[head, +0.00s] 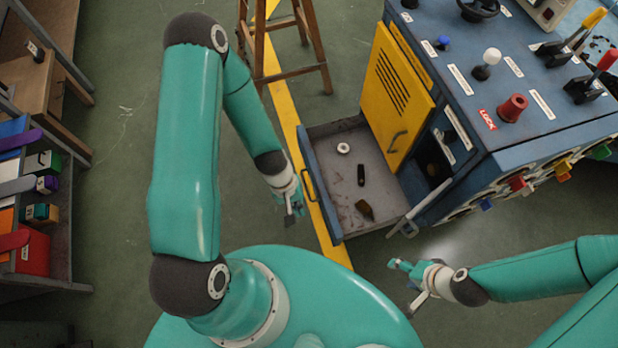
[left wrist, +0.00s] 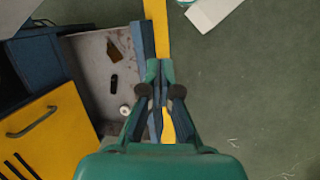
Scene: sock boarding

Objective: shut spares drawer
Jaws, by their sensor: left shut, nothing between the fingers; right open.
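The spares drawer (head: 365,205) is pulled far out of the left side of the blue machine (head: 480,120). Its blue front panel (head: 322,190) carries a handle (head: 309,186). Inside lie a white ring (head: 343,148), a small black part (head: 361,175) and a brown piece (head: 364,209). My left gripper (head: 292,212) is shut and empty, just outside the front panel. In the left wrist view its closed fingertips (left wrist: 159,70) appear beside the panel (left wrist: 146,45); I cannot tell whether they touch. My right gripper (head: 402,284) is open and empty, below the machine's near corner.
A yellow door (head: 396,95) stands above the drawer's far side. A wooden stool (head: 290,45) is beyond the drawer. A shelf with coloured bins (head: 35,215) is at the far left.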

